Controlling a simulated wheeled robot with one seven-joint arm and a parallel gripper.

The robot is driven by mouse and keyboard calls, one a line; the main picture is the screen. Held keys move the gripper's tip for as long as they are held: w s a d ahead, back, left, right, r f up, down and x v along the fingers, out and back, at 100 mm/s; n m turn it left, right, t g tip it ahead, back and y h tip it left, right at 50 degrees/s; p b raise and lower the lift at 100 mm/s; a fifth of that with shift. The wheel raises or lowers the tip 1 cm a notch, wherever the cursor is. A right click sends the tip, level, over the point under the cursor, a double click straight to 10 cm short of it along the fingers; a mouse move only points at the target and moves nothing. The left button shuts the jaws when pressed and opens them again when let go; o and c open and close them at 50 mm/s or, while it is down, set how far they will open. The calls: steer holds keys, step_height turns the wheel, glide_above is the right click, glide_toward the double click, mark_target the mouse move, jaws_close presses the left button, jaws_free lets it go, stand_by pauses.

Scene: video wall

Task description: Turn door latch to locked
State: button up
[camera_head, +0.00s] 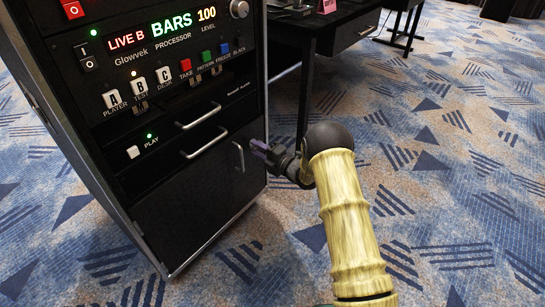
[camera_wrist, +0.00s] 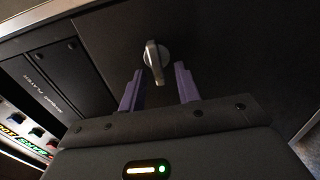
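The door latch is a small silver turn knob (camera_wrist: 155,62) on a dark door panel in the wrist view. Its grip looks nearly upright, tilted slightly. My gripper (camera_wrist: 158,88) has two purple fingers spread apart, one on each side of the latch's lower end, with a gap to it on both sides. In the head view my gripper (camera_head: 264,148) is at the right edge of the black lower door (camera_head: 190,205) of the rack, near a silver vertical handle (camera_head: 239,157).
The rack (camera_head: 115,130) carries lit displays, coloured buttons and two silver drawer handles (camera_head: 203,142) above the door. A black table (camera_head: 335,30) stands behind, its leg close to my gripper. Patterned carpet (camera_head: 450,180) is open at the right.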

steer(key=p+v, duration=0.6)
steer(key=v, duration=1.1)
steer(key=d+r+m+h+p, duration=0.2)
steer(key=d+r+m+h, duration=0.2)
steer(key=r+m+h, duration=0.25)
steer(key=d+r+m+h+p, duration=0.25)
steer(key=r+m+h, duration=0.25)
steer(key=r+m, duration=0.3)
steer(key=s+r+m+g+h+p, duration=0.1)
steer(key=s+r+m+g, duration=0.3)
steer(key=s, duration=0.5)
steer(key=s+d+r+m+g+h+p, duration=0.1)
steer(key=s+r+m+p, duration=0.15)
steer(key=s+m, duration=0.4)
steer(key=s+r+m+g+h, duration=0.1)
steer(key=s+r+m+g, duration=0.25)
steer(key=s, duration=0.65)
steer(key=w+p+v, duration=0.2)
steer(key=p+v, duration=1)
steer(key=w+r+p+v, duration=0.1)
steer(key=w+p+v, duration=0.2)
steer(key=p+v, duration=0.9)
steer(key=w+d+p+v, duration=0.1)
steer(key=w+p+v, duration=0.2)
steer(key=p+v, duration=0.9)
steer(key=shift+p+v, duration=0.8)
steer(key=shift+p, duration=0.35)
